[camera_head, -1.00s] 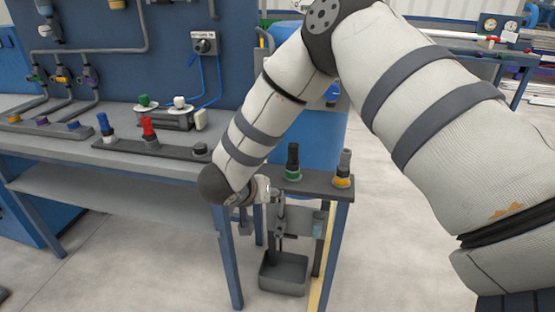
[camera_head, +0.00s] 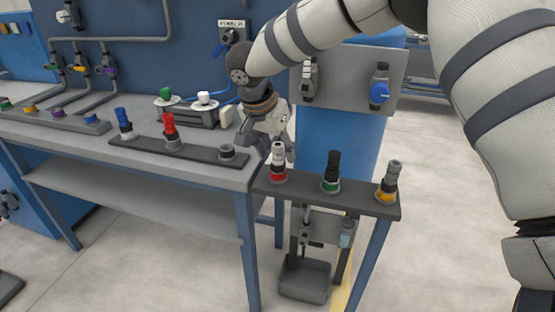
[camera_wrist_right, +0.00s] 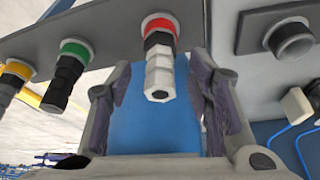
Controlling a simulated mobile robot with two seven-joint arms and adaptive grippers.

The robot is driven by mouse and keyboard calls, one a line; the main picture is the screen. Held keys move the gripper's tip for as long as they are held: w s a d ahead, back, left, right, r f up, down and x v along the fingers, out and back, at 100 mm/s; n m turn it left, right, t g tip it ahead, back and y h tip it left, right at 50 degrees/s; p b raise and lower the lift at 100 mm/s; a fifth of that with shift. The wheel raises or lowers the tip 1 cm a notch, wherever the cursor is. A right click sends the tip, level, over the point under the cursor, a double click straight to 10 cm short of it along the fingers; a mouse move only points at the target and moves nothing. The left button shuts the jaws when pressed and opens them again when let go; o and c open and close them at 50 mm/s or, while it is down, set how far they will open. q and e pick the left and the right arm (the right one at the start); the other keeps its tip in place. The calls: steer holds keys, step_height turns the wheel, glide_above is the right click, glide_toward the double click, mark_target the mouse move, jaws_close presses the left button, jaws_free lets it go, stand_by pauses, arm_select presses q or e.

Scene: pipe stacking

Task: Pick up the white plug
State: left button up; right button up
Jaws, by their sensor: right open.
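The white plug (camera_head: 278,153) stands upright in a red-ringed socket at the left end of the small dark shelf. In the right wrist view the white plug (camera_wrist_right: 158,72) shows large, with a dark band near the red ring. My right gripper (camera_head: 270,145) is open, just behind and around the plug's upper part in the head view. In the right wrist view its fingers (camera_wrist_right: 160,95) stand on either side of the plug, with gaps showing. Whether a finger touches it on the far side is hidden. My left gripper is out of view.
A black plug (camera_head: 331,168) in a green ring and a grey plug (camera_head: 390,178) in a yellow ring share the shelf. Left, a bench rack (camera_head: 195,150) holds a blue plug (camera_head: 124,122), a red plug (camera_head: 169,128) and an empty-looking socket (camera_head: 227,151). A grey bin (camera_head: 305,280) sits below.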

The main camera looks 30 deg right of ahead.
steer(key=shift+x, duration=1)
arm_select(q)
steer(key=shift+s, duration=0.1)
arm_select(e)
jaws_close()
step_height(320, 180, up, 3)
steer(key=shift+w+f, duration=0.1)
steer(key=shift+f, duration=0.05)
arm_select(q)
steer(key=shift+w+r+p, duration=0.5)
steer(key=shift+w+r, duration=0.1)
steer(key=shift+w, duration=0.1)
arm_select(e)
steer(key=s+a+r, duration=0.6)
steer(key=a+r, duration=0.4)
steer(key=a, duration=0.2)
steer(key=shift+a+r, duration=0.15)
steer(key=shift+a, duration=0.15)
steer(key=shift+s, duration=0.1)
